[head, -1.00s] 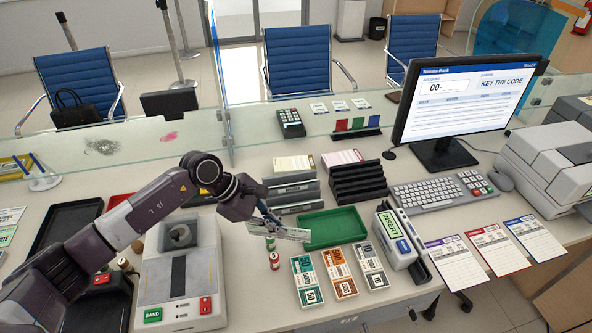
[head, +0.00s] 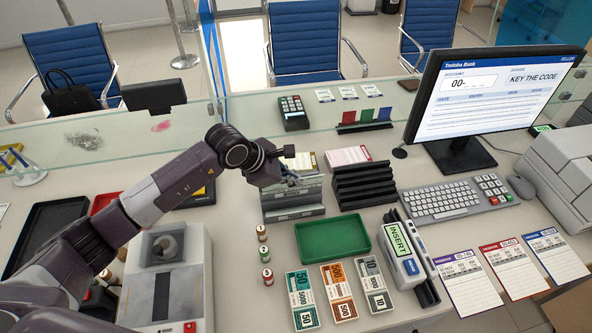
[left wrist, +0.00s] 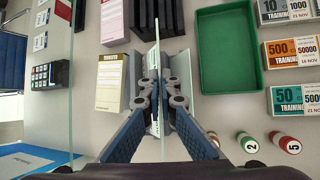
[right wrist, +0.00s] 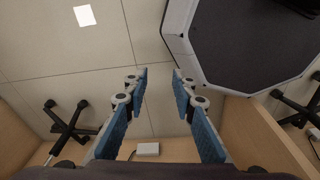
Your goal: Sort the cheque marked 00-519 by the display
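My left gripper (head: 290,178) is over the grey slotted stand (head: 293,213) behind the green tray. In the left wrist view its fingers (left wrist: 157,88) are shut on a thin sheet, the cheque (left wrist: 157,45), seen nearly edge-on and upright. Its number cannot be read. Whether its lower edge is inside a slot I cannot tell. The display (head: 497,95) reads "00-" under account and "KEY THE CODE". My right gripper (right wrist: 160,78) is open and empty above the floor, outside the head view.
A black slotted rack (head: 364,187) stands right of the grey stand. A glass screen (head: 110,140) runs behind.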

